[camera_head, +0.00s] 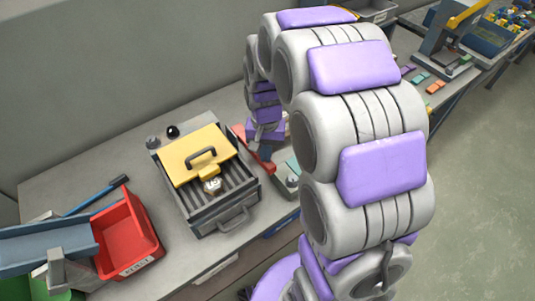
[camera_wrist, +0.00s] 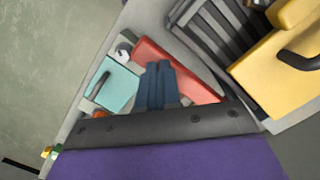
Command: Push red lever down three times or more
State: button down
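The red lever (camera_head: 254,147) runs along the right side of a grey slatted box (camera_head: 234,195) on the bench. It also shows in the wrist view (camera_wrist: 198,87), partly behind my fingers. My gripper (camera_head: 265,152) is over the lever in the head view. In the wrist view its two dark blue fingers (camera_wrist: 157,68) lie side by side with no clear gap, and nothing shows between them. The fingertips overlap the red lever; I cannot tell whether they touch it.
A yellow plate (camera_head: 184,164) with a dark handle lies on the box. A teal piece (camera_wrist: 117,86) is beside the lever. A red bin (camera_head: 147,221) and a blue chute (camera_head: 40,247) stand at the left. The bench between bin and box is mostly clear.

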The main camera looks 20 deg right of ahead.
jog(key=shift+a+f, duration=0.45)
jog(key=shift+f, duration=0.15)
jog(key=w+d+r+p, duration=0.1)
jog(key=w+r+p, duration=0.1)
jog(key=r, duration=0.7)
jog(key=w+d+r+p, duration=0.2)
jog(key=r+p, duration=0.1)
jog(key=r, duration=0.6)
jog(key=shift+w+r, duration=0.2)
jog(key=shift+w, duration=0.1)
jog(key=shift+a, duration=0.1)
